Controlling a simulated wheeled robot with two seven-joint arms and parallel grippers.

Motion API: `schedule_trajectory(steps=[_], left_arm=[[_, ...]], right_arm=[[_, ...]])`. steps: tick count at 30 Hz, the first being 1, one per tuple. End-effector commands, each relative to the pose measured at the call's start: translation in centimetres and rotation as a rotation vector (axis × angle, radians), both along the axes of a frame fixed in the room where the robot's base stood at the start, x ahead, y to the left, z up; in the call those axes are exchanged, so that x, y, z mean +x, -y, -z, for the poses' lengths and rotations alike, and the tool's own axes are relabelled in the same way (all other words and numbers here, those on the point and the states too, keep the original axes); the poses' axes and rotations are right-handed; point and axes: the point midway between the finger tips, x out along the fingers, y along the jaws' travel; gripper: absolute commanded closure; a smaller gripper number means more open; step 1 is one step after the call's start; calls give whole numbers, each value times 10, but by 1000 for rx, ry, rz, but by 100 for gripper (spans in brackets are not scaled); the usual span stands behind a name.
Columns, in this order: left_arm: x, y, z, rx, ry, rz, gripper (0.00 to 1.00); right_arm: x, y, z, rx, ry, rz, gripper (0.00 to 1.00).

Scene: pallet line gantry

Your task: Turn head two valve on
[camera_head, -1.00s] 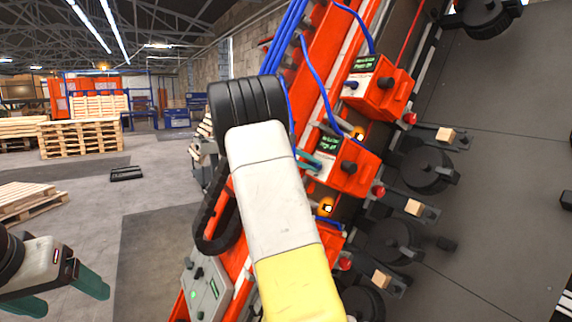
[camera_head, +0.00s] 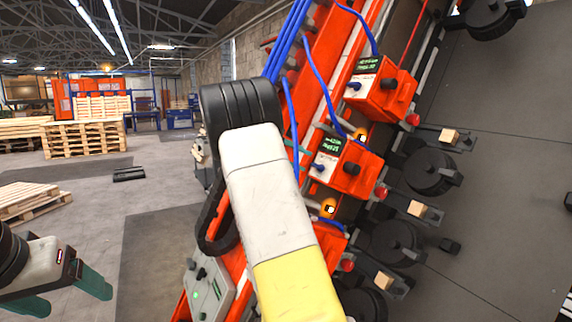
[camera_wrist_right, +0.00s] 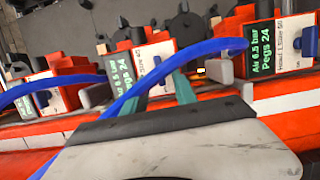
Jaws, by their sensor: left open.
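Orange head units with green displays and blue valve knobs line the red gantry. In the head view an upper unit (camera_head: 382,88) has a blue knob (camera_head: 355,85), and a middle unit (camera_head: 347,167) has another blue knob (camera_head: 320,167). I cannot read which is head two. My right gripper (camera_wrist_right: 163,85) shows in the right wrist view with its teal fingers apart, in front of the middle unit (camera_wrist_right: 152,58) there. A blue knob (camera_wrist_right: 157,61) appears between its fingertips; contact is unclear. My left gripper (camera_head: 65,292) is open and empty at lower left.
Blue hoses (camera_wrist_right: 150,75) loop across the right wrist view in front of the units. A grey control box (camera_head: 208,290) sits low on the gantry. Black round parts (camera_head: 428,172) and wooden blocks (camera_head: 417,209) stand right of it.

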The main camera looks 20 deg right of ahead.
Motion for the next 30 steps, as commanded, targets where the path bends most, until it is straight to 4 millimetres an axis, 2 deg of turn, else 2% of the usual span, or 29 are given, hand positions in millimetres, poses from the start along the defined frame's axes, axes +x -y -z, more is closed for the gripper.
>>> schedule_trajectory(steps=[3, 8, 23, 26, 30], left_arm=[[0, 0, 0, 0, 0, 0, 24], [0, 0, 0, 0, 0, 0, 24], [0, 0, 0, 0, 0, 0, 24], [0, 0, 0, 0, 0, 0, 24], [0, 0, 0, 0, 0, 0, 24]], right_arm=[[4, -17, -8, 0, 0, -2, 66], [6, -28, -13, 1, -2, -1, 66], [4, -28, -13, 11, -1, -1, 66], [-6, -22, -6, 76, 7, -11, 66], [-37, -18, 17, 290, 45, -53, 66]])
